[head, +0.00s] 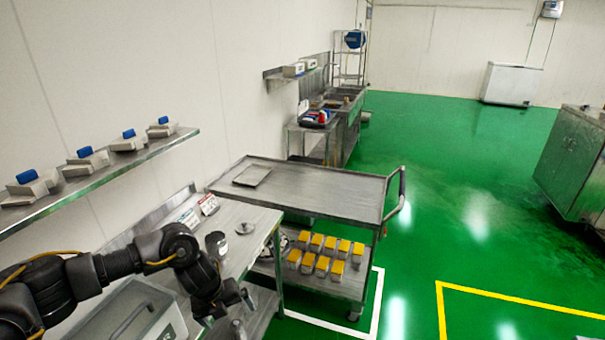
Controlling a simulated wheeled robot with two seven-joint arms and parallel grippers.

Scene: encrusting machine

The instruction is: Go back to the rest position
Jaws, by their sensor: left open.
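My left arm comes in from the lower left. Its gripper (243,314) is at the bottom of the head view, above the front part of the steel table (246,252). It is open, and I see nothing held in it. My right gripper is not in view. A dark jar (216,244) and a small flat metal piece (245,228) lie on the table beyond my left gripper.
A grey box (130,315) stands under my left forearm. A steel cart (320,186) adjoins the table, with several yellow-topped containers (322,254) on its lower shelf. A wall shelf (95,180) runs along the left.

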